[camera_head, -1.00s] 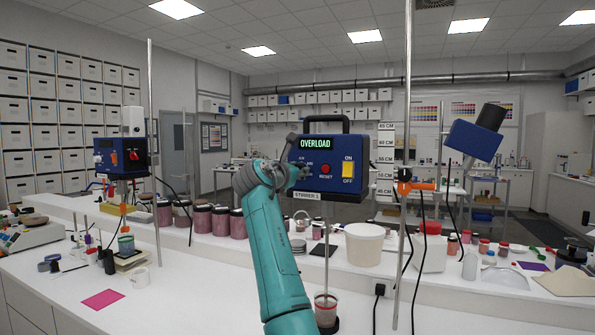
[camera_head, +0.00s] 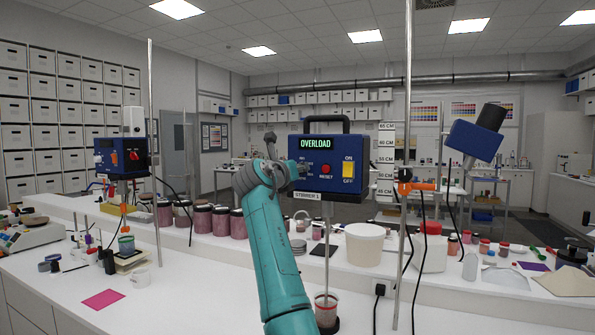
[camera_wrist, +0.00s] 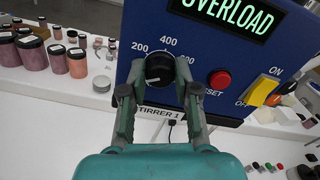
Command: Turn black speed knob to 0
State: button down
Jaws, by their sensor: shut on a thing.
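The stirrer box (camera_head: 335,165), dark blue, is mounted with a lit green display (camera_head: 317,143) reading "OVERLOAD". The black speed knob (camera_wrist: 160,69) is on its front, with "200", "400" and part of another number around it in the wrist view. A small pale mark shows at the knob's lower left, below the "200" side. My gripper (camera_wrist: 160,77) has its two fingers on either side of the knob, shut on it. In the head view my gripper (camera_head: 288,172) covers the knob.
To the knob's right are a red reset button (camera_wrist: 219,79) and a yellow ON/OFF switch (camera_wrist: 262,90). Below stand a beaker (camera_head: 326,310) with reddish contents and a white tub (camera_head: 364,244). Pink jars (camera_head: 220,220) line the bench at left. A metal rod (camera_head: 402,240) stands to the right.

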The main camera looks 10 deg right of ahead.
jog(key=shift+r, duration=0.2)
dwell(0.3)
jog(key=c, duration=0.8)
grip_release()
jog(key=shift+f, duration=0.15)
jog(key=shift+c, duration=0.2)
jog(key=v, duration=1.2)
